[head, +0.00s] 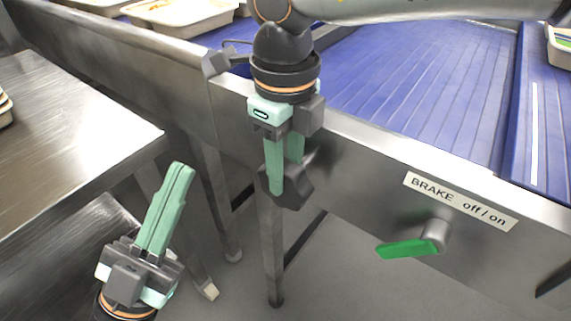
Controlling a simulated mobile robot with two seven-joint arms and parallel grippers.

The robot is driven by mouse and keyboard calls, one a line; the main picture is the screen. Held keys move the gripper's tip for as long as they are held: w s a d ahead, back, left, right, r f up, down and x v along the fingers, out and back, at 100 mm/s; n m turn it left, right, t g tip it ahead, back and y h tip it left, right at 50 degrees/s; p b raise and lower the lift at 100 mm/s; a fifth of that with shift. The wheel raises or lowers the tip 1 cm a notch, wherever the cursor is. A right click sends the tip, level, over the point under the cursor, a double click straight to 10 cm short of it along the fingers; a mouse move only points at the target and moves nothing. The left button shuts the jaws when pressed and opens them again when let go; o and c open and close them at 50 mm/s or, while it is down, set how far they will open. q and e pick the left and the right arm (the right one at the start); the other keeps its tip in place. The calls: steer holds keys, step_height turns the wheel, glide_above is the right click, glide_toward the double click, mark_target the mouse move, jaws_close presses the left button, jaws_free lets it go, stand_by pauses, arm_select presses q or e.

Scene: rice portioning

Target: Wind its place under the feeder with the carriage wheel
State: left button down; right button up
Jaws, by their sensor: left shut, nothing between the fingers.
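My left gripper (181,170) is at the lower left, pointing up, its two pale green fingers together and empty, in the space between the steel table and the conveyor frame. My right gripper (284,178) comes down from the top, its pale green fingers pointing down in front of the conveyor's side. A dark grey angular part (292,193) is at its fingertips, partly hidden by them; it may be the carriage wheel or its handle. I cannot tell whether the fingers grip it. The feeder is not recognisable in view.
A green brake lever (408,249) sticks out from the conveyor's side below a label, "BRAKE off/on" (460,200). The blue slatted belt (420,85) lies behind. Trays (185,18) stand at the top left. A steel table (75,120) edges the left.

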jaws_close()
steer(key=shift+r, duration=0.1)
